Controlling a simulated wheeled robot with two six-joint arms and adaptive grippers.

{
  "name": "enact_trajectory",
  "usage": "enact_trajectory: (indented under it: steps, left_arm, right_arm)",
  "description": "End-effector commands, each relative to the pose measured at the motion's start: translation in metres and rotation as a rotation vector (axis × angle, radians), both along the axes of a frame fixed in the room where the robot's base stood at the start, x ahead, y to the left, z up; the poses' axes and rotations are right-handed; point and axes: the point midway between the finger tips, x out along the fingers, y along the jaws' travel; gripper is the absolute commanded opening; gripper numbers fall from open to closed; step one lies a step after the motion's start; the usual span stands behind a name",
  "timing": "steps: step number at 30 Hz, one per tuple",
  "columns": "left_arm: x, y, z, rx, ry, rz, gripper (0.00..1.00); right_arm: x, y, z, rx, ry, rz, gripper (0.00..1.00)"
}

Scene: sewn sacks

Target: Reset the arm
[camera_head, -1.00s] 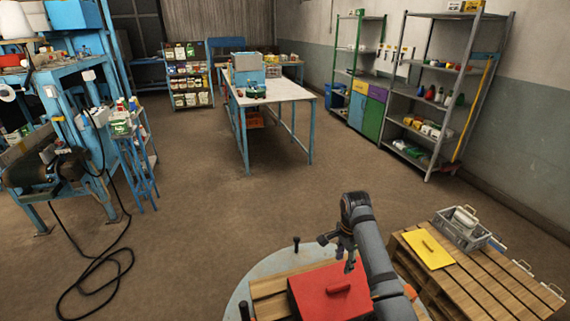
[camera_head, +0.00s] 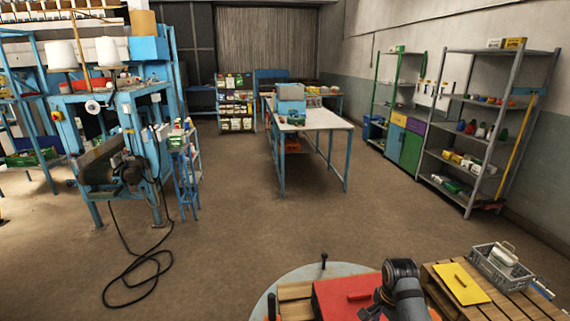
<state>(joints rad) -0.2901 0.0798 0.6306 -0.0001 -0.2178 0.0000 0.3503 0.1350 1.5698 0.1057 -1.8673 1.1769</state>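The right gripper (camera_head: 372,312) shows only in part at the bottom edge, beside the arm's dark joint. Its fingertips are cut off or hidden, so I cannot tell whether it is open or shut. My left arm and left gripper are not in the picture.
A pallet (camera_head: 440,302) at lower right bears a yellow lid (camera_head: 461,283) and a grey crate (camera_head: 488,272). A round grey platform (camera_head: 268,297) lies under the red lid. Beyond are a worktable (camera_head: 318,117), shelves (camera_head: 470,132) and a blue machine (camera_head: 110,100).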

Motion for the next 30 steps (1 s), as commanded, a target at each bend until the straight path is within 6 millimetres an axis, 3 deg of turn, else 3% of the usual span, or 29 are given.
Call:
enact_trajectory:
  steps: [6,13,21,30]
  left_arm:
    - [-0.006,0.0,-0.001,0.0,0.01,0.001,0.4]
    - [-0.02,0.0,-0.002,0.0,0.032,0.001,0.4]
    - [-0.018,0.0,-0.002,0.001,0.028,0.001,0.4]
    - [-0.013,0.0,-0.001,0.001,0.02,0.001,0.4]
  right_arm:
    - [-0.045,0.004,-0.023,-0.043,-0.04,0.262,0.39]
    - [-0.103,0.011,-0.032,-0.108,-0.09,0.602,0.39]
    - [-0.163,0.02,-0.019,-0.192,-0.137,0.958,0.39]
    - [-0.21,0.027,0.008,-0.275,-0.166,1.251,0.39]
